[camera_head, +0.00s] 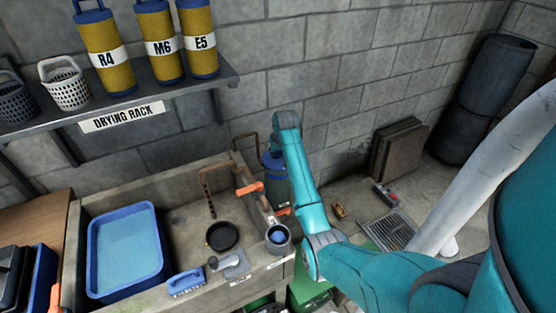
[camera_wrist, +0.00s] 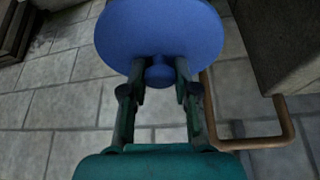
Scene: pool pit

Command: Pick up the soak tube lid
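The soak tube lid, a round blue disc with a small knob (camera_wrist: 160,73), fills the top middle of the wrist view. In the head view, a dark blue upright vessel (camera_head: 276,188) stands behind the sink's right wall, partly covered by my arm. My gripper is hidden there behind my arm.
A copper-coloured pipe (camera_wrist: 284,128) bends close to the right of my gripper. The sink holds a blue tub (camera_head: 125,285) and a black round dish (camera_head: 222,236). A drying rack shelf (camera_head: 185,95) hangs on the wall at left. Tiled floor shows around the lid.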

